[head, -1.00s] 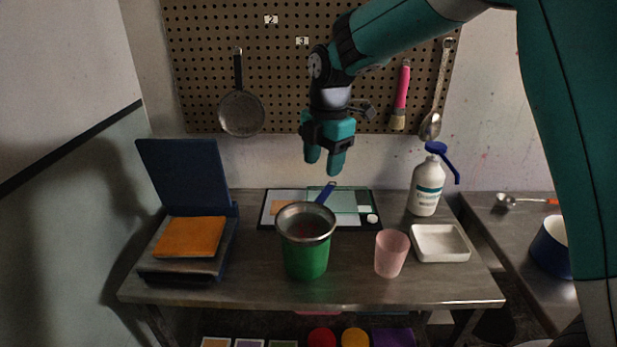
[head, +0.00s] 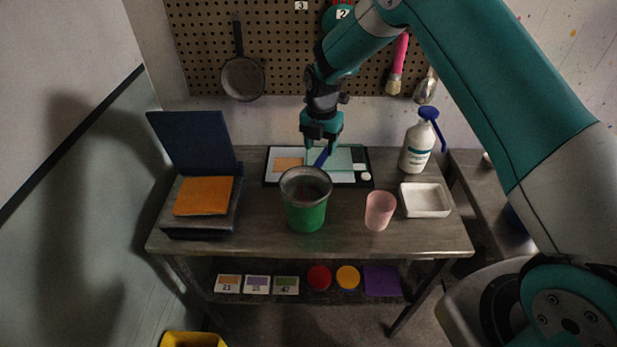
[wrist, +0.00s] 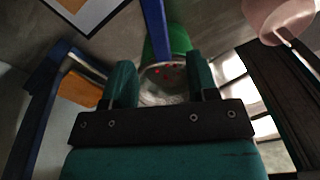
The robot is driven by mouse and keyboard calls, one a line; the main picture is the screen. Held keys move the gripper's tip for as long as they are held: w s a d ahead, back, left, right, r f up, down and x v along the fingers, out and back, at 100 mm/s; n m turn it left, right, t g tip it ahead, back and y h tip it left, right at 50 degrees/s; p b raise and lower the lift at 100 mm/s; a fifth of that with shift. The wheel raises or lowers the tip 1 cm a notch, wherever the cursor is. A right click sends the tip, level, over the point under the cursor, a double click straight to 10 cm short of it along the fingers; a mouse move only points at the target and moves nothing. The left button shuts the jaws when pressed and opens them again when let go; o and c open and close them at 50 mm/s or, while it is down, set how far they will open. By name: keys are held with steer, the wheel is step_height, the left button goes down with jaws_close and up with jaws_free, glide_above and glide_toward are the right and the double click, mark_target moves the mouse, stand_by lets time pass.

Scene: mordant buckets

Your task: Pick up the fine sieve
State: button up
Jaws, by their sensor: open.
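The sieve with a blue handle (head: 321,158) rests in the top of a green pot (head: 306,214), with its metal rim (head: 305,173) at the pot's mouth. Its handle points back and slightly right. In the wrist view the blue handle (wrist: 154,28) runs down the picture between my fingers, and red specks show in the bowl. My gripper (head: 322,143) is open at the handle's upper end; it also shows in the wrist view (wrist: 160,72). I cannot tell whether a finger touches the handle. A second round sieve or pan (head: 242,79) hangs on the pegboard.
A framed board (head: 268,178) lies behind the pot. An open blue press with an orange pad (head: 203,196) is at left. The table's front edge is clear.

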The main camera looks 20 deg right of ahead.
mark_target(320, 160)
steer(key=shift+f+p, duration=1.95)
steer(key=shift+f, duration=1)
steer(key=shift+c, duration=0.2)
jaws_close()
